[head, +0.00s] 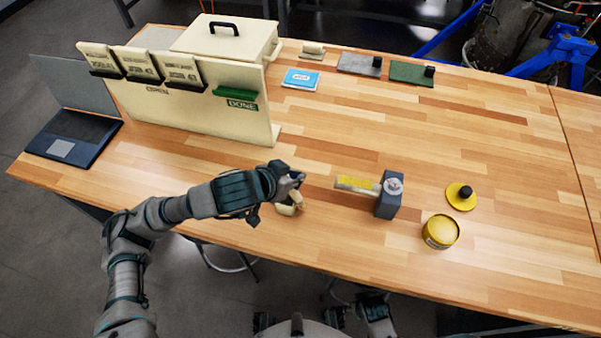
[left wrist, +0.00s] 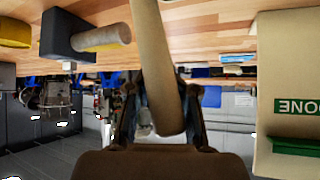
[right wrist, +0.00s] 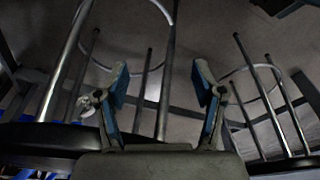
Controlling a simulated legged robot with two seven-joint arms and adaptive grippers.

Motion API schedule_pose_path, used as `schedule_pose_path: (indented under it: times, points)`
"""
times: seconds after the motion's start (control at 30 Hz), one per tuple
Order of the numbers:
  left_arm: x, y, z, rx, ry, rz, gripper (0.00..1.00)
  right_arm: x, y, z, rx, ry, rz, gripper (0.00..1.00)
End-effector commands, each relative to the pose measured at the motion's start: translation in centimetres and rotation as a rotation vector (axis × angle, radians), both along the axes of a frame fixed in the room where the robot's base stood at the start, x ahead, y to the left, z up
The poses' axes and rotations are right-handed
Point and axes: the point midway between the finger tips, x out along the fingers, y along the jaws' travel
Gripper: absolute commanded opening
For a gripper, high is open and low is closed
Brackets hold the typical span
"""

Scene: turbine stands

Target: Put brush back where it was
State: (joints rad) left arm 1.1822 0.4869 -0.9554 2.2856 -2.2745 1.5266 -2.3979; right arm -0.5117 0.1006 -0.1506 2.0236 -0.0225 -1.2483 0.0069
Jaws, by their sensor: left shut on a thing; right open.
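The brush (head: 289,207) is a cream-coloured piece just below my left gripper (head: 296,184), near the front of the wooden table in the head view. In the left wrist view the brush (left wrist: 160,65) is a long beige bar that runs from the top edge down between the fingers. My left gripper is shut on it; its far end is out of that view. I cannot tell whether the brush touches the table. My right gripper (right wrist: 162,88) is open and empty, low beside the table, with floor and stool legs beyond it.
A yellow tin (head: 440,232) and yellow lid (head: 461,198) lie farther right. A cream rack (head: 190,110) stands behind left.

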Motion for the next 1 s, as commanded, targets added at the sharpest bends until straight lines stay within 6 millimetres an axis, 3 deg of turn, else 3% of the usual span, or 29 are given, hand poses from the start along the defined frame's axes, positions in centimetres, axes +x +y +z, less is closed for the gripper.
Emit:
schedule_pose_path:
  times: [0.1, 0.63, 0.67, 0.7, 0.8, 1.0]
  points:
    - [0.3, 0.7, -0.5, 0.015, 0.001, 0.014, 0.00, -0.1, 0.1, -0.3, -0.001, 0.002, 0.000, 0.69]
    - [0.3, -0.4, -1.7, 0.026, 0.009, 0.010, 0.00, -0.3, -0.5, -1.6, 0.007, 0.010, 0.000, 0.69]
    - [0.3, -0.4, -1.7, 0.026, 0.009, 0.010, 0.19, -0.3, -0.5, -1.6, 0.007, 0.010, 0.000, 0.69]
    - [0.2, -0.3, -1.6, 0.024, 0.009, 0.010, 0.29, -0.3, -0.4, -1.5, 0.006, 0.010, 0.000, 0.69]
    - [0.2, -0.3, -1.5, 0.022, 0.007, 0.008, 0.50, -0.3, -0.4, -1.5, 0.007, 0.009, 0.000, 0.69]
    - [0.1, -0.3, -1.2, 0.017, 0.000, 0.009, 0.50, -0.4, -0.4, -1.4, 0.007, 0.008, 0.000, 0.69]
